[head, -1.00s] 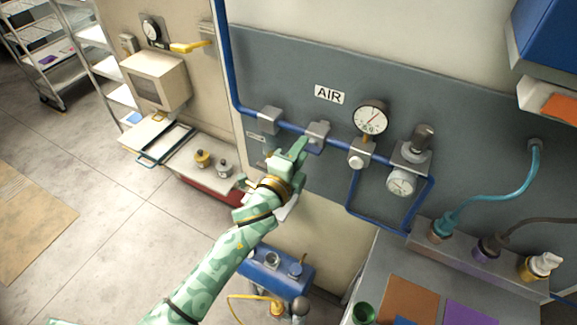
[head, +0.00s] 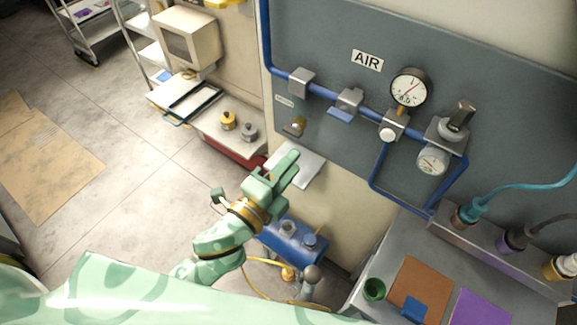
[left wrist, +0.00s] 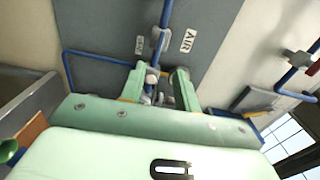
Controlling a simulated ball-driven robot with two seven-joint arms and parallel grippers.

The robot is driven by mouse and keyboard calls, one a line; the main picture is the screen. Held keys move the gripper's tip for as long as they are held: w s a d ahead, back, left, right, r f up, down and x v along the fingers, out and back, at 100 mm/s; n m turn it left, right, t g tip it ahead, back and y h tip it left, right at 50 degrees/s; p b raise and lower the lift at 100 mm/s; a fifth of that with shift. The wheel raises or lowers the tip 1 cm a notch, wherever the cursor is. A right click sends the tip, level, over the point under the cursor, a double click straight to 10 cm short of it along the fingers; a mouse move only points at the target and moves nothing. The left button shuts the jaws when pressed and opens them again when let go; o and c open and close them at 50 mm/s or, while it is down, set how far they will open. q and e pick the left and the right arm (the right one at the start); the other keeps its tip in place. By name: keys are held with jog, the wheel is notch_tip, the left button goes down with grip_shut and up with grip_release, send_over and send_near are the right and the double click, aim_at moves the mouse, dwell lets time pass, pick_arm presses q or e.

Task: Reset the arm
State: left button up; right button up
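My left gripper (head: 289,168) is mint green with a gold ring at its wrist. It hangs in front of the wall below the grey air panel (head: 330,55), clear of the pipe. In the left wrist view its two fingers (left wrist: 160,86) are apart with nothing held between them; the blue pipe and its fittings show beyond. A broad green part of my own body crosses the bottom of the head view. My right gripper is not in view.
A blue pipe (head: 322,92) with grey fittings and a gauge (head: 410,88) runs along the panel. A blue tank (head: 292,243) with a yellow hose stands below my gripper. A bench (head: 350,303) stands at the lower right. The floor at left is open.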

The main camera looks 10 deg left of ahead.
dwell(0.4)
pick_arm(q)
jog(key=s+a+f+n+g+y+b, duration=0.1)
jog(key=s+a+f+n+g+b, duration=0.2)
jog(key=f, duration=0.9)
jog(key=s+a+f+n+g+y, duration=0.2)
jog(key=a+f+n, duration=0.15)
jog(key=f, duration=0.95)
jog(key=s+a+f+n+g+y+b, duration=0.15)
jog(key=f+n, duration=0.35)
jog(key=f, duration=0.7)
jog(key=s+a+f+n+g+b, duration=0.2)
jog(key=s+a+f+g+b, duration=0.1)
jog(key=s+f, duration=0.6)
jog(key=s+a+f+n+g+y+b, duration=0.1)
jog(key=s+a+f+n+g+b, duration=0.2)
jog(key=s+f+b, duration=0.3)
jog(key=s+a+f+n+g+y+b, duration=0.1)
jog(key=s+f+b, duration=0.4)
jog(key=s+f, duration=0.8)
notch_tip(320, 180, down, 3)
jog(key=shift+s+a+n+g, duration=0.3)
jog(key=shift+a+n+g, duration=0.35)
jog(key=shift+a+g, duration=0.5)
jog(key=shift+y, duration=0.25)
